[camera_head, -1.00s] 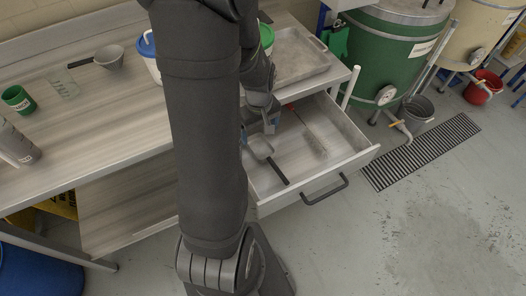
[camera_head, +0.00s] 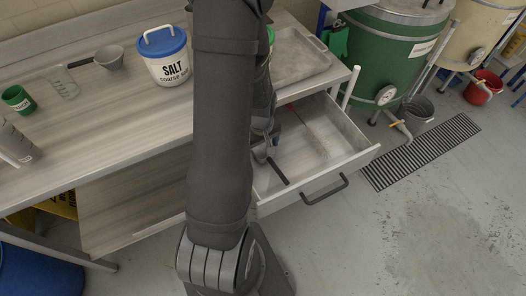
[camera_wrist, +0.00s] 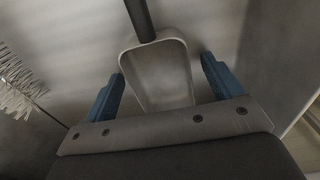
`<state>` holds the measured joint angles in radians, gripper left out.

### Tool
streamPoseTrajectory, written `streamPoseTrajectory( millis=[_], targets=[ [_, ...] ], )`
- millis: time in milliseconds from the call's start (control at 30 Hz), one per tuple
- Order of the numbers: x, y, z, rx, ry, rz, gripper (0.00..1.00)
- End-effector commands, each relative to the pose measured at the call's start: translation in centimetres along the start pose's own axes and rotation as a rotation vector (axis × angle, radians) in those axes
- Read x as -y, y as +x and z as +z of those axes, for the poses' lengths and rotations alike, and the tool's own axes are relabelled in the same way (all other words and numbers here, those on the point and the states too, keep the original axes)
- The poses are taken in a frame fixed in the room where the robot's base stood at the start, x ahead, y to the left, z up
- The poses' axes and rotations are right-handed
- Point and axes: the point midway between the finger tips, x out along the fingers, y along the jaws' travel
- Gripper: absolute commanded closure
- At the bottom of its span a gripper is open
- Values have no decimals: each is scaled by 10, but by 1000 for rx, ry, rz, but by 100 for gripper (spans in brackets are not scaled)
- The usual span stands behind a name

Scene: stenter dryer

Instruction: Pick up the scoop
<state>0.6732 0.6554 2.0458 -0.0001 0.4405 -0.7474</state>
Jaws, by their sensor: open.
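The scoop has a dark handle (camera_head: 278,172) and lies in the open drawer; my arm hides part of its pan in the head view. In the wrist view, its grey metal pan (camera_wrist: 158,75) lies between the two blue fingers of my gripper (camera_wrist: 160,85), with the dark handle running up out of the picture. The fingers are apart, one on each side of the pan, with a gap on both sides. In the head view my gripper is down at the drawer, mostly hidden by my arm.
The drawer's front wall (camera_head: 325,188) and side walls stand around the scoop. A brush with pale bristles (camera_wrist: 18,88) lies to the left in the wrist view. A salt tub (camera_head: 168,62) and a metal tray (camera_head: 297,58) stand on the bench.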

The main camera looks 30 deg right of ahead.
Motion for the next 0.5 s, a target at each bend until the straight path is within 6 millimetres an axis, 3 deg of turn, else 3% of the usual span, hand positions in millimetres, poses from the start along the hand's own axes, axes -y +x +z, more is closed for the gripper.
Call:
streamPoseTrajectory(
  millis=[167, 400, 433, 500],
  targets=[
    [0, 0, 0, 0, 0, 0, 15],
    [0, 0, 0, 0, 0, 0, 63],
    [0, 0, 0, 0, 0, 0, 67],
    [0, 0, 0, 0, 0, 0, 67]
  ],
)
